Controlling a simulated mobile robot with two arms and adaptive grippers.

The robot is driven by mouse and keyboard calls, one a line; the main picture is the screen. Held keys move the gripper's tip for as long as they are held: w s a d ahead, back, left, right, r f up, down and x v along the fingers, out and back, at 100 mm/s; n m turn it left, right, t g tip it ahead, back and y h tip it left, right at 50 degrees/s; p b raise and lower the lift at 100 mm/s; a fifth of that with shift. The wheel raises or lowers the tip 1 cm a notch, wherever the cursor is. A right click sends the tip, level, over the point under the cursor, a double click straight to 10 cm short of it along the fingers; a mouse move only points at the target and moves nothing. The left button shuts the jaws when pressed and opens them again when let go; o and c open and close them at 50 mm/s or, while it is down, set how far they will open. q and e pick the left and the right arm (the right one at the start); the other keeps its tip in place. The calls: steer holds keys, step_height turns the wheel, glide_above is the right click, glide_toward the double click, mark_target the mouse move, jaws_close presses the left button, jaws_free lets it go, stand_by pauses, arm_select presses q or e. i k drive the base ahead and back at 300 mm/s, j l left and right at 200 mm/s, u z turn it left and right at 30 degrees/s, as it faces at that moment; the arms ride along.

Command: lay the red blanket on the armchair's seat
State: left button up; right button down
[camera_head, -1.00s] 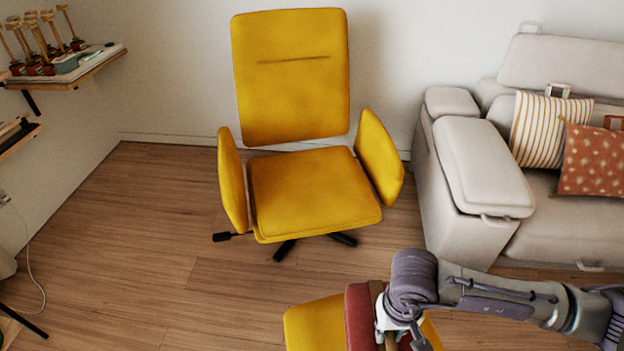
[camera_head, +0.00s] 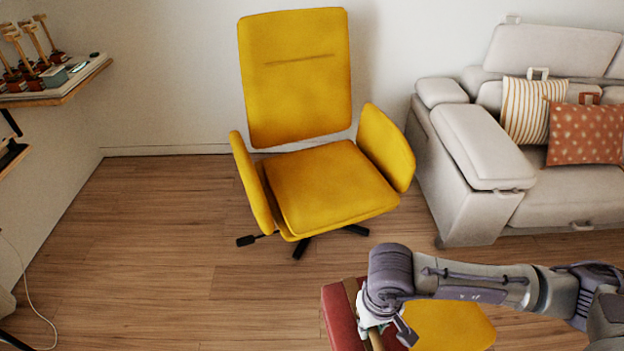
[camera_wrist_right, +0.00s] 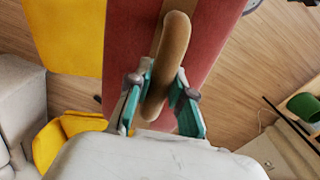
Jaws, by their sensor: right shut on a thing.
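The red blanket (camera_head: 339,316) is a folded bundle with a brown strap and a tan handle (camera_wrist_right: 168,65). It is at the bottom of the head view, and its lower part is cut off there. My right gripper (camera_head: 376,334) is shut on the handle. In the right wrist view its two teal fingers (camera_wrist_right: 160,103) close around the handle, with the red blanket (camera_wrist_right: 212,30) behind. The yellow armchair (camera_head: 300,80) stands by the wall, up and left of the blanket. Its seat (camera_head: 330,187) is bare. My left gripper is not in view.
A yellow footstool (camera_head: 455,325) is right of the blanket, partly behind my arm. A pale sofa (camera_head: 475,140) with cushions stands right of the armchair. Wall shelves (camera_head: 60,95) hold small items at left. The wooden floor (camera_head: 170,240) left of the armchair is clear.

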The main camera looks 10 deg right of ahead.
mark_target(320, 182)
steer(key=i+j+z, duration=0.1)
steer(key=j, duration=0.25)
steer(key=i+j+z, duration=0.1)
steer(key=i+j, duration=0.4)
steer(key=j, duration=0.25)
steer(key=i+j+z, duration=0.15)
steer(key=j, duration=0.2)
steer(key=i+j+z, duration=0.1)
steer(key=i+z, duration=0.2)
steer(key=i, duration=1.3)
